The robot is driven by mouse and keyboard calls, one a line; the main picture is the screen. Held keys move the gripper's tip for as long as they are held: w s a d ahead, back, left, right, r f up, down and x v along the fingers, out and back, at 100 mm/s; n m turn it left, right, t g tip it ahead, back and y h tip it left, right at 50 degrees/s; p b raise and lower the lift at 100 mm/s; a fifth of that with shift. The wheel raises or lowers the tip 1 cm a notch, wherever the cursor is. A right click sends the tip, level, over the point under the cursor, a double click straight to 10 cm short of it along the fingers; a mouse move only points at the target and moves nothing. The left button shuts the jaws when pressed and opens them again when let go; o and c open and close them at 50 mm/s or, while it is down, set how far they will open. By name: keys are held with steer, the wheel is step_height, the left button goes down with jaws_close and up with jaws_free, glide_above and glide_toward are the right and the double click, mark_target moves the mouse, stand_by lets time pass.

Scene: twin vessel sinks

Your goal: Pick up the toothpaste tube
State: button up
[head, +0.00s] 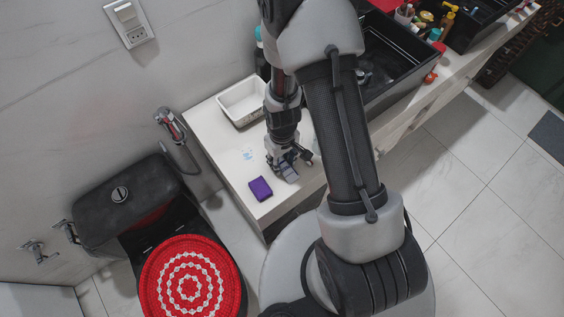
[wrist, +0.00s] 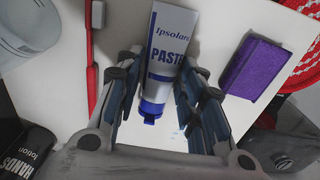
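The toothpaste tube (wrist: 166,45) is white with dark blue lettering and a blue cap. In the wrist view it lies at the upper middle, its cap pointing down the picture toward my palm. My gripper (wrist: 162,66) is open, with one finger on each side of the tube and gaps showing at its sides. I cannot tell the fingers' exact height above the counter. In the head view my gripper (head: 285,169) is low over the white counter (head: 222,150). Small blue marks to its left look like the tube's print (head: 247,154).
A purple sponge (wrist: 254,68) lies right of the tube. A red toothbrush (wrist: 91,60) lies left of it. A dark lotion bottle (wrist: 30,150) stands at lower left. A white tray (head: 243,101) sits behind my gripper, and a black sink (head: 392,62) is to the right.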

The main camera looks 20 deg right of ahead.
steer(key=c, duration=0.6)
steer(key=shift+c, duration=0.2)
